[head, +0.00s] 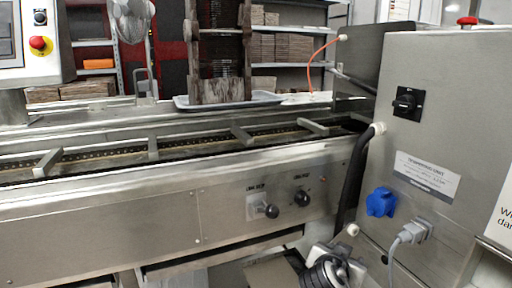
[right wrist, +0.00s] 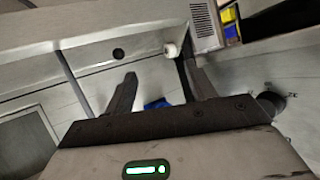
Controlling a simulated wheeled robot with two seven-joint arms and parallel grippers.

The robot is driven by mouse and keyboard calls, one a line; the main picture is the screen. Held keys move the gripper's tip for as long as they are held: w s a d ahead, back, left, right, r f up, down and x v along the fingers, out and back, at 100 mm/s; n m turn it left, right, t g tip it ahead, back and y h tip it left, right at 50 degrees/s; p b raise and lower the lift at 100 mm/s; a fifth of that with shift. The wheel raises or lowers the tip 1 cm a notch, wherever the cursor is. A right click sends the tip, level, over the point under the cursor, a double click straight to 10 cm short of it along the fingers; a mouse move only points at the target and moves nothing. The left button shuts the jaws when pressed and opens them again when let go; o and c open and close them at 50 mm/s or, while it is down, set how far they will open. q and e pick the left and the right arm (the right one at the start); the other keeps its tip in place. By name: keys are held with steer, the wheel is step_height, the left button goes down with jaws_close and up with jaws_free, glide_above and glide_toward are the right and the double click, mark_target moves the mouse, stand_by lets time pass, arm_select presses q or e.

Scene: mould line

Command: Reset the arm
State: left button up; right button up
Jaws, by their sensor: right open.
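My right gripper (right wrist: 161,72) shows in the right wrist view with its two dark fingers spread apart and nothing between them. A small blue part (right wrist: 157,103) lies behind the gap, near a pale metal surface; I cannot tell how far off it is. In the head view, part of my right arm shows low in the middle, in front of the conveyor line (head: 120,215), and its fingertips cannot be made out. My left gripper is in neither view.
A tray (head: 265,98) bearing a wooden rack sits behind the conveyor. A control panel (head: 22,45) is at upper left.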

steer(key=s+a+f+n+y+p, duration=0.1)
steer(key=s+a+f+n+y, duration=0.15)
steer(key=s+f, duration=0.35)
steer(key=s+a+f+n+y+p, duration=0.1)
steer(key=s+f+n+y, duration=0.35)
steer(key=s, duration=0.35)
steer(key=s+a+n+y, duration=0.2)
steer(key=s+n+y, duration=0.1)
steer(key=s, duration=0.9)
steer(key=shift+s+a+r+y+p, duration=0.2)
steer(key=shift+a+r+y+p, duration=0.1)
steer(key=shift+a+r+p, duration=0.15)
